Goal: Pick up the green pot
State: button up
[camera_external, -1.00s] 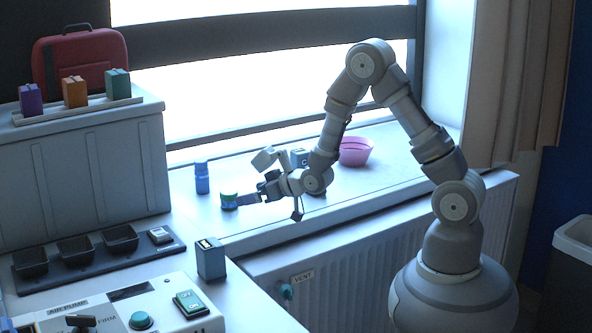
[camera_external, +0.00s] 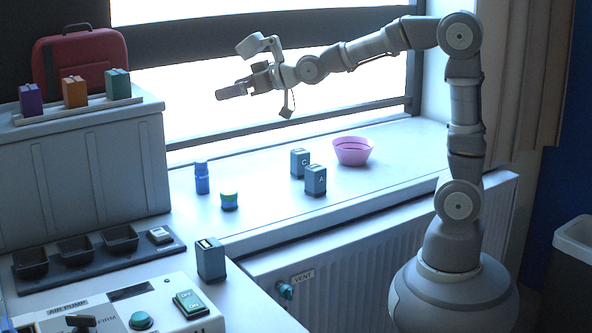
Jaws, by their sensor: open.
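The green pot (camera_external: 229,201) is a small short jar with a blue-green body and a yellowish band near its top. It stands upright on the white window sill, at the left part of the sill. My gripper (camera_external: 222,94) is high above the sill, in front of the bright window, pointing left and well clear of the pot. The side view does not show the gap between its fingers clearly, and nothing is seen held in it.
A blue bottle (camera_external: 202,177) stands just left of and behind the pot. Blue-grey boxes marked C (camera_external: 300,163) and A (camera_external: 316,180) and a pink bowl (camera_external: 353,151) stand farther right. Another box (camera_external: 211,259) stands at the front. The sill right of the pot is clear.

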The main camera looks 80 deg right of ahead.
jog(key=s+a+r, duration=0.2)
jog(key=r, duration=0.5)
jog(key=s+a+r+n+t+y, duration=0.1)
jog(key=s+a+r, duration=0.1)
jog(key=r, duration=0.6)
jog(key=shift+a, duration=0.35)
jog(key=shift+n+y, duration=0.4)
jog(key=shift+y, duration=0.2)
jog(key=s+a+r, duration=0.1)
jog(key=s+r, duration=0.2)
jog(key=r, duration=0.1)
jog(key=s+a+r, duration=0.1)
jog(key=s+r, duration=0.2)
jog(key=r, duration=0.1)
jog(key=s+a+r, duration=0.1)
jog(key=s+r, duration=0.2)
jog(key=shift+s+a+r, duration=0.2)
jog(key=shift+a+r, duration=0.2)
jog(key=c, duration=0.3)
jog(key=shift+w, duration=0.1)
jog(key=shift+f, duration=0.1)
